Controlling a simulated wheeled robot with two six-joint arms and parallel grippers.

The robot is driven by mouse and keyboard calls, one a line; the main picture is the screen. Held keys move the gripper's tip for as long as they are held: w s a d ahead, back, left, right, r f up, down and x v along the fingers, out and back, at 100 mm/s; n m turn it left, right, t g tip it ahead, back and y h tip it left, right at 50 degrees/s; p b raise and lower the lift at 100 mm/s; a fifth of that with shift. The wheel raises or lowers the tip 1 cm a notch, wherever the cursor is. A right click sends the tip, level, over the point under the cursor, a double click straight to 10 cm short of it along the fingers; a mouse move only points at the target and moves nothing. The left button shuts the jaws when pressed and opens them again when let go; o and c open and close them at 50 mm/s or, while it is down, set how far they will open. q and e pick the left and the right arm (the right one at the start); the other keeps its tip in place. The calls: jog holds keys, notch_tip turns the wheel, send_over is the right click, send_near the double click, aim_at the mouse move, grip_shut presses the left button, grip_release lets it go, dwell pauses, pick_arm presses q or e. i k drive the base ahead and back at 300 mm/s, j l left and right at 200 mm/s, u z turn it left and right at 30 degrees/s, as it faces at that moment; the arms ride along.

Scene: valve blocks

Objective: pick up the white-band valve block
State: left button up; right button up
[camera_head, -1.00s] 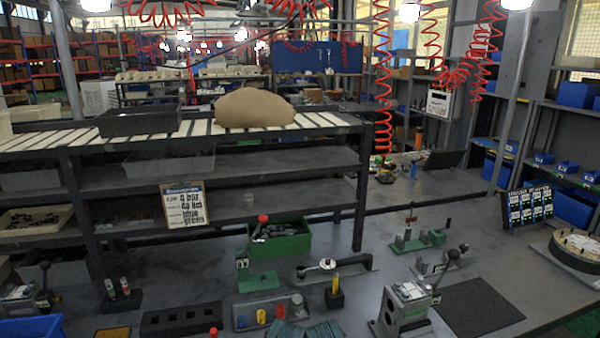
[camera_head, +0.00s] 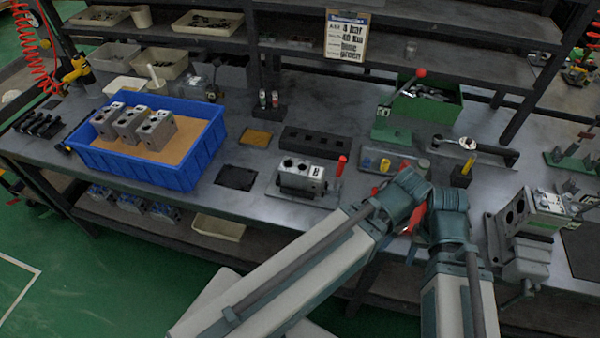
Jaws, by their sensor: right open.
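Several grey valve blocks are in view. Three stand in a row in the blue bin (camera_head: 178,172), the nearest-right of them a grey block (camera_head: 157,131) with dark round ports on top. Another grey block (camera_head: 302,174) with a white label sits on a plate in the middle of the table, beside a red-tipped lever. One more block (camera_head: 545,207) sits in a fixture at the right. I cannot tell which block has the white band. My right arm crosses the lower right, its teal joint over the table's front edge. Its open fingers are not clearly distinguishable.
A black slotted tray (camera_head: 317,143) lies behind the middle block. A green bin (camera_head: 432,104), a green lever press and a wrench stand behind the arm. A dark pad (camera_head: 237,177) lies right of the blue bin. Shelves run along the back.

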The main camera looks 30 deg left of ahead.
aim_at(298, 174)
jog(key=k+j+z, duration=0.35)
jog(key=j, duration=0.2)
jog(key=k+j+z, duration=0.25)
jog(key=j+z, duration=0.15)
jog(key=j, duration=0.15)
jog(key=k+j+z, duration=0.35)
jog(key=j, duration=0.1)
